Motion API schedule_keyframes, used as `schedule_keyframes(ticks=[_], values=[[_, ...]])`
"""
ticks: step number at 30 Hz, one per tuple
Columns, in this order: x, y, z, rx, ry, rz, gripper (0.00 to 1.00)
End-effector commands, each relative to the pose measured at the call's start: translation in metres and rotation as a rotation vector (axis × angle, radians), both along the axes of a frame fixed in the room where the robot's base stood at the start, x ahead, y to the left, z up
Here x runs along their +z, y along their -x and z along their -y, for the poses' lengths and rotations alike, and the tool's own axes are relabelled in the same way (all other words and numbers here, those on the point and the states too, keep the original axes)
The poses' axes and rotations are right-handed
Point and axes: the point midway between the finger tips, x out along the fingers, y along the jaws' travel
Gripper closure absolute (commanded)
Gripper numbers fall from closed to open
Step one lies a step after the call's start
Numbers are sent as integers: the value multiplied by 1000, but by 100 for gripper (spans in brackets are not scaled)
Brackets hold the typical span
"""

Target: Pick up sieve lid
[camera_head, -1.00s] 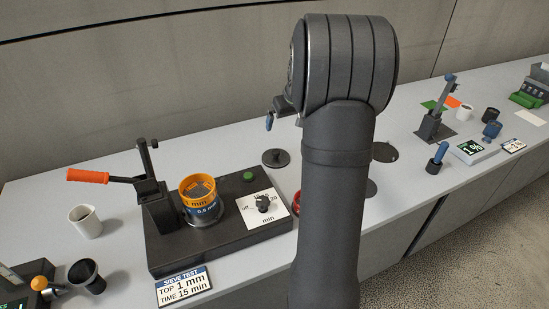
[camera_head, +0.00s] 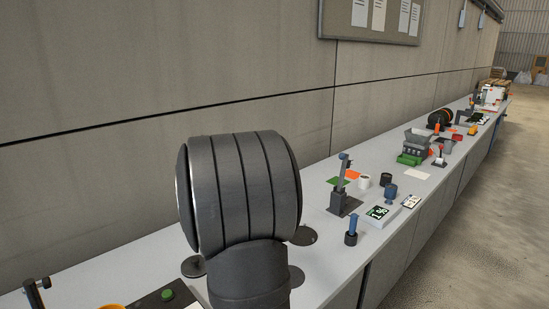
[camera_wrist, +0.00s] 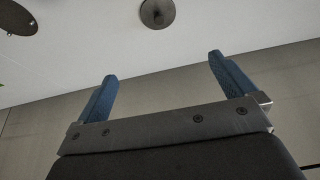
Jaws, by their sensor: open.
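A dark round lid with a raised knob, which looks like the sieve lid, lies on the bench in the head view (camera_head: 193,268). It is partly covered by my arm there. A dark disc with a knob also shows at the top edge of the wrist view (camera_wrist: 157,12), beyond my fingertips. My gripper (camera_wrist: 162,66) is open, its two blue fingers spread wide with nothing between them. The fingers are apart from the disc. In the head view my gripper is hidden behind my arm.
Flat dark discs, one at the right of my arm (camera_head: 303,236), lie on the bench (camera_head: 130,262). The sieve shaker base (camera_head: 150,301) is at the bottom edge, mostly cut off. A grey wall (camera_head: 100,160) stands behind. A blue-handled press (camera_head: 343,190) stands farther right.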

Motion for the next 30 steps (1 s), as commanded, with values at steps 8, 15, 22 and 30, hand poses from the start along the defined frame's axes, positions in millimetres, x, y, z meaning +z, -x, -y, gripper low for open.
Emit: schedule_keyframes(ticks=[8, 15, 22, 30], values=[[0, 0, 0, 0, 0, 0, 0], [0, 0, 0, 0, 0, 0, 20], [0, 0, 0, 0, 0, 0, 48], [-6, -5, -1, 30, 6, -5, 48]])
